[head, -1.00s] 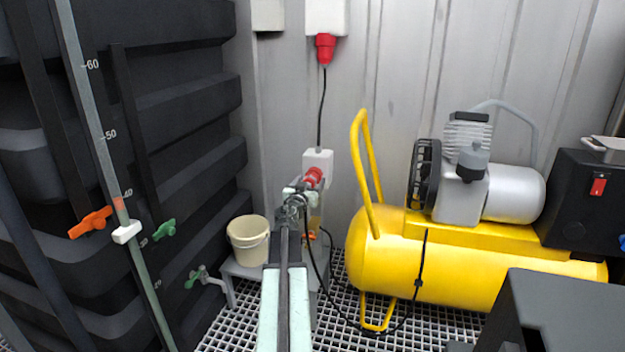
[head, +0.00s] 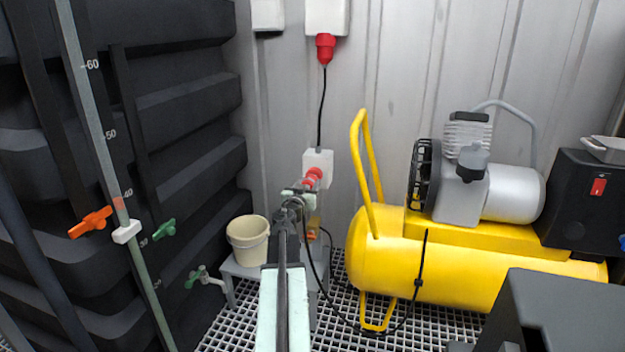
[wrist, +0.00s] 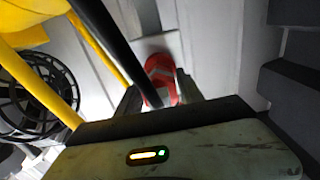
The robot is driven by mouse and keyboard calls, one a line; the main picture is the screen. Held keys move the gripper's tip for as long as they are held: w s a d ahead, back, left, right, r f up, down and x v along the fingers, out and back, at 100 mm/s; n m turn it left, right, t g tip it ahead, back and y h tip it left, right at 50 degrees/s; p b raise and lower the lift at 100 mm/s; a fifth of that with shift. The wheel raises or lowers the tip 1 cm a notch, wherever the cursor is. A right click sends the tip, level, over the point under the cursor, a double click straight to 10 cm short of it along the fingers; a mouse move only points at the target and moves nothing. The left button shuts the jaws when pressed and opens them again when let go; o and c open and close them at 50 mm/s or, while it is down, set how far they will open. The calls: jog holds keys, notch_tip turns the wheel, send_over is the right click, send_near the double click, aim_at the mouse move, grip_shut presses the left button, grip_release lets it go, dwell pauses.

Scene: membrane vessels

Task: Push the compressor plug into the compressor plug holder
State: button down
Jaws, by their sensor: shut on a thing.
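The red compressor plug (wrist: 160,70) shows between my two gripper fingers in the wrist view, against a pale surface. My gripper (wrist: 161,90) is shut on it. In the head view my gripper (head: 300,191) is at the lower left front of a white box on the wall, which I take for the compressor plug holder (head: 325,163). A red part (head: 313,175) shows at the front of this box. I cannot tell whether it is the plug or the holder's own socket, or how deep the plug sits. My gripper hides the contact.
A yellow compressor (head: 450,265) stands right, its black cable (head: 322,288) looping toward my gripper. Another red plug (head: 325,47) hangs above, under a white wall box. A cream bucket (head: 248,242) stands left of my arm, beside a black ribbed tank (head: 190,165).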

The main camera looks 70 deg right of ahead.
jog(key=shift+s+a, duration=0.15)
jog(key=shift+a, duration=2.05)
